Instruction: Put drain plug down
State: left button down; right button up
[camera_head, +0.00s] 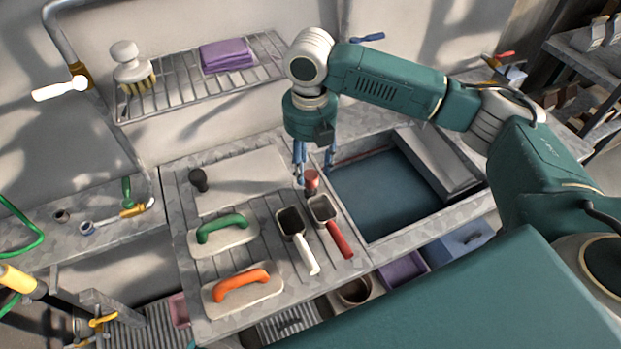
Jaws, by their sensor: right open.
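My right gripper (314,174) points down at the left edge of the sink (385,195). Its blue fingers are apart. A small red knob-like piece, which looks like the drain plug (312,182), stands on the worktop (262,270) between or just behind the fingertips; contact cannot be told. A similar black knob-like piece (198,180) stands on the worktop's left part. My left gripper is not in view.
Green-handled (222,235) and orange-handled (242,288) floats lie at the worktop's front left. A white-handled scoop (296,234) and a red-handled scoop (327,220) lie before the gripper. A wall rack (185,85) holds a brush (130,68) and purple cloth (228,56).

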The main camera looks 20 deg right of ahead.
notch_tip(320, 180, up, 6)
jog(key=shift+f+b, duration=0.1)
jog(key=shift+b, duration=0.3)
